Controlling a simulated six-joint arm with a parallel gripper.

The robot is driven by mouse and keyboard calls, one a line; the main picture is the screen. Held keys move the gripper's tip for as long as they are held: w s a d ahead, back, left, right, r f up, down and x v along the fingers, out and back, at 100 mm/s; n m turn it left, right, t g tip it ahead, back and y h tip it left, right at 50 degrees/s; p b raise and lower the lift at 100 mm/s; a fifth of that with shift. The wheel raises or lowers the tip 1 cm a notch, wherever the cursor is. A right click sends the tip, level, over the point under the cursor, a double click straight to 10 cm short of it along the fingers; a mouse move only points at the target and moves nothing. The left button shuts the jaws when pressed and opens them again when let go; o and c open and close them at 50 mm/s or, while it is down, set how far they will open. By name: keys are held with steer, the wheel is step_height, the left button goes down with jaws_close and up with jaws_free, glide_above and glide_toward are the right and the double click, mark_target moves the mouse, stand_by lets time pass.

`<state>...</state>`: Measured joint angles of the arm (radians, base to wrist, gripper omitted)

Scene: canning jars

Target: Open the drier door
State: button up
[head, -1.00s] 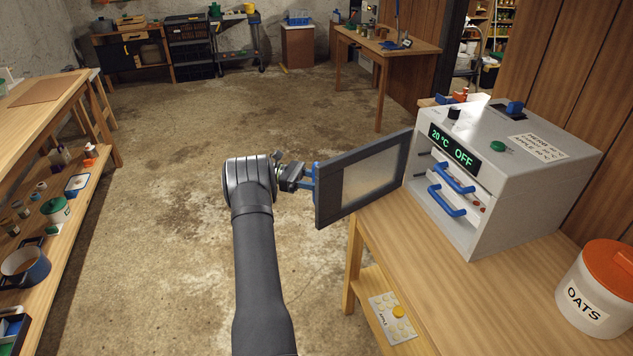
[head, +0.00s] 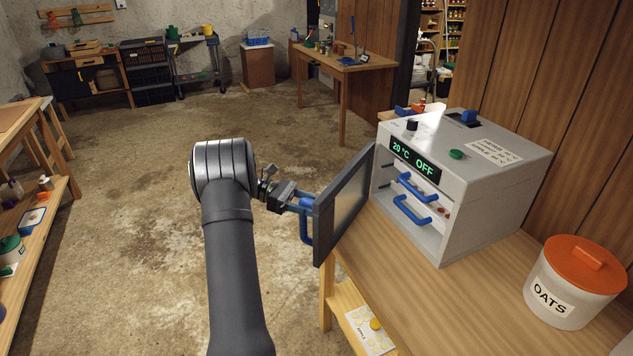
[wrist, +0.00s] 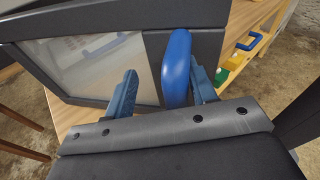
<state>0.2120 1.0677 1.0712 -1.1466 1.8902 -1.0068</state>
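The drier (head: 500,195) is a light grey box on the wooden table at right, its display reading 20 °C OFF. Its dark-framed door (head: 345,205) stands open, swung out from the front's left edge. Two blue tray handles (head: 413,209) show inside the drier. The door's blue handle (head: 306,226) is on its outer side, facing my gripper (head: 299,203). In the wrist view the door handle (wrist: 177,68) stands between my gripper's two blue fingers (wrist: 163,92). The fingers are apart. A gap shows beside the left one; the right one is close to the handle, contact unclear.
An oats jar with an orange lid (head: 574,285) stands on the table (head: 450,310) right of the drier. A shelf with an apple-labelled packet (head: 370,330) is below. Another bench (head: 40,210) is at left. The concrete floor (head: 130,200) between is clear.

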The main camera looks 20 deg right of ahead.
step_height(320, 180, up, 7)
steer(key=w+d+h, duration=0.1)
steer(key=d+h, duration=0.1)
steer(key=shift+d+h, duration=0.3)
steer(key=shift+d, duration=0.05)
steer(key=o, duration=0.4)
steer(key=shift+s+r, duration=0.2)
steer(key=shift+s, duration=0.1)
steer(key=shift+c, duration=0.2)
steer(key=shift+s+d, duration=0.15)
steer(key=c, duration=0.4)
steer(key=shift+f, duration=0.15)
